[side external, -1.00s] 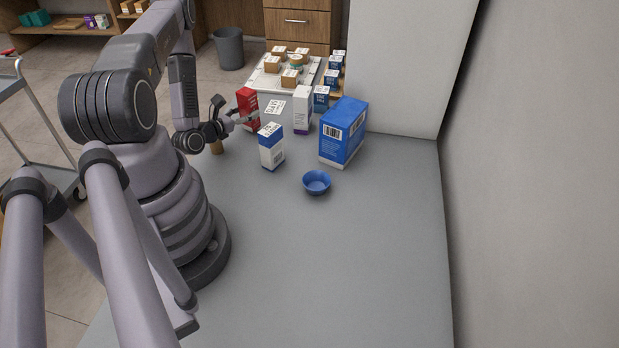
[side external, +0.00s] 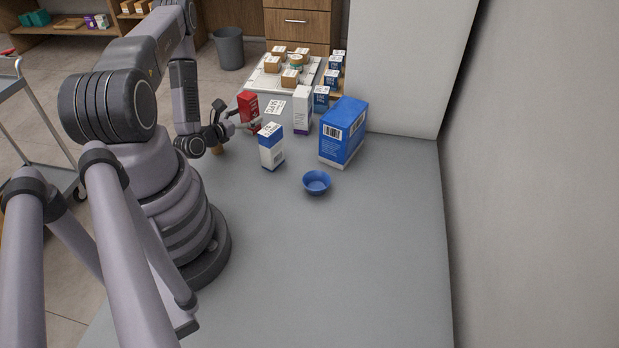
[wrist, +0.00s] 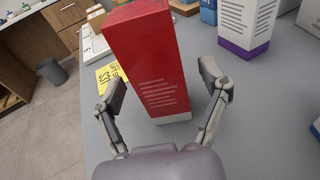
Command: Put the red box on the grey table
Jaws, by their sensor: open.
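The red box (side external: 249,110) stands upright on the grey table (side external: 375,240), near its far left part. In the wrist view the red box (wrist: 153,65) stands straight ahead, with a white band at its base and pale print on its side. My gripper (side external: 240,126) is at the near side of the box. In the wrist view my gripper (wrist: 165,93) is open, one finger at the left of the box and one at the right, with gaps visible on both sides. The fingers do not appear to grip it.
A white-and-blue box (side external: 272,150), a white-and-purple box (side external: 302,110), a large blue box (side external: 342,135) and a blue bowl (side external: 317,183) stand to the right. A yellow card (wrist: 108,76) lies beside the red box. A tray (side external: 262,84) of small boxes lies behind. The front table area is clear.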

